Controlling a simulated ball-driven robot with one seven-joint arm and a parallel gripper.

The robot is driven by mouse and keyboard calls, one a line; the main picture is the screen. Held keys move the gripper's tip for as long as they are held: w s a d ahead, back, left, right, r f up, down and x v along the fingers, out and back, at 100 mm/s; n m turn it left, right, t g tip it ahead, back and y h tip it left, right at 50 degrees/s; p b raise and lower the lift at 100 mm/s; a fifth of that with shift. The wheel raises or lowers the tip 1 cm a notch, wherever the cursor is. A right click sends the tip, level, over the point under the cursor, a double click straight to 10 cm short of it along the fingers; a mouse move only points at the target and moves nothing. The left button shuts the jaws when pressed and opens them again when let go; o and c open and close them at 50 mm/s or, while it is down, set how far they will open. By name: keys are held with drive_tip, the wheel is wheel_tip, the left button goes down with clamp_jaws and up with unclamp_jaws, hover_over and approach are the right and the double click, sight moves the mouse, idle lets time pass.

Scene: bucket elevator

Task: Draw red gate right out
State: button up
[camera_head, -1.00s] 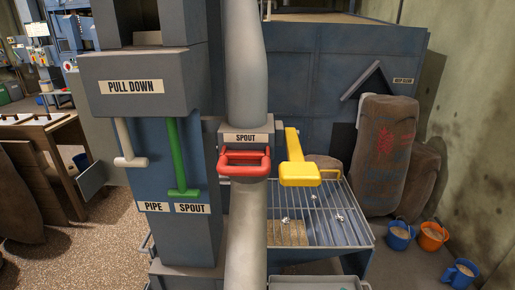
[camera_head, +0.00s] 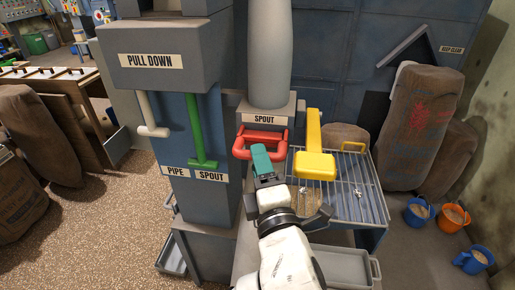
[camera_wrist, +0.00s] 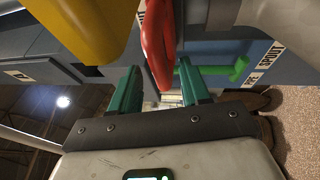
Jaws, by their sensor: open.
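The red gate (camera_head: 262,133) is a loop-shaped red handle on the grey pipe housing, just under a SPOUT label (camera_head: 265,119). My gripper (camera_head: 261,160) has teal fingers and reaches up to the handle's near side, covering part of its front bar. In the wrist view the red handle (camera_wrist: 157,45) appears upright, its lower end in the gap between the open fingertips (camera_wrist: 158,82). The fingers stand apart on both sides of it and do not visibly touch it. I cannot tell how deep the bar sits between them.
A yellow lever (camera_head: 315,163) stands close right of my gripper. A green lever (camera_head: 195,130) and a cream lever (camera_head: 150,128) hang at the left under PULL DOWN. A wire grate (camera_head: 365,190) lies to the right, with buckets (camera_head: 417,212) on the floor.

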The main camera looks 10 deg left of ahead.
drive_tip(key=shift+x, duration=1.4)
drive_tip(key=shift+f, duration=0.1)
clamp_jaws()
